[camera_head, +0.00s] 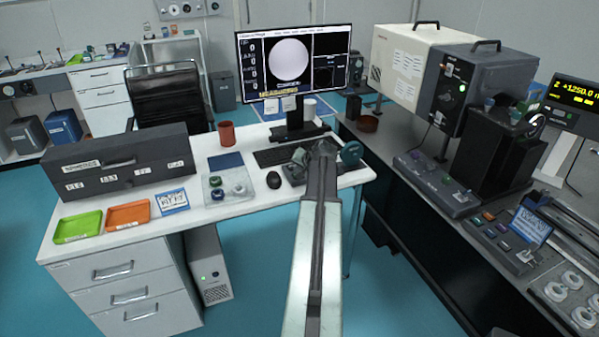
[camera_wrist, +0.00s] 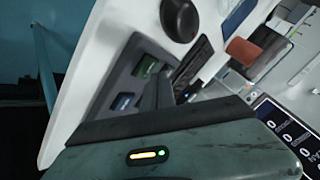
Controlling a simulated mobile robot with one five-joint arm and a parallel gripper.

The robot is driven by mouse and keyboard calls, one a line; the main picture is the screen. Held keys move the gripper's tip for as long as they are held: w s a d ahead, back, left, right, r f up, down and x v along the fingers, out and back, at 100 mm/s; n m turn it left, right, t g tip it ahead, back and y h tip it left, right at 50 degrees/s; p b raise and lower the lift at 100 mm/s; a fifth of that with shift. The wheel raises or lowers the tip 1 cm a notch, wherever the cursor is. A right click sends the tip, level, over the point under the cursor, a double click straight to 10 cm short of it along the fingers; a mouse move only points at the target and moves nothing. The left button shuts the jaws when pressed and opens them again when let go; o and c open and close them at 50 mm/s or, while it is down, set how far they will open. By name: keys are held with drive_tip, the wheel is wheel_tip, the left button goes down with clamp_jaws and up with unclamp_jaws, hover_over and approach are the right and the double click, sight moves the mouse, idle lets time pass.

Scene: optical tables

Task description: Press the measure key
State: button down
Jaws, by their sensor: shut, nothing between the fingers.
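A grey key pad (camera_head: 292,174) lies on the white desk at its right end, partly hidden behind my arm. In the wrist view the pad (camera_wrist: 112,88) carries a green key (camera_wrist: 146,67) and a blue key (camera_wrist: 123,102). Their labels are too small to read, so I cannot tell which is the measure key. My gripper (camera_head: 322,150) is shut and empty, over the pad's right part in the head view. In the wrist view its dark fingers (camera_wrist: 157,92) reach over the pad beside the keys. I cannot tell whether the tips touch anything.
A monitor (camera_head: 291,60) showing a pale disc and yellow text stands behind. A keyboard (camera_head: 277,156), a mouse (camera_head: 273,180) and a red-brown mug (camera_head: 227,133) are left of the pad. A dark teal round knob (camera_head: 351,153) is close to the right of my gripper.

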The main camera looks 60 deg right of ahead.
drive_tip(key=shift+r, duration=0.35)
wheel_tip(320, 180, up, 5)
drive_tip(key=p, duration=0.5)
drive_tip(key=shift+f, duration=0.1)
idle(0.5)
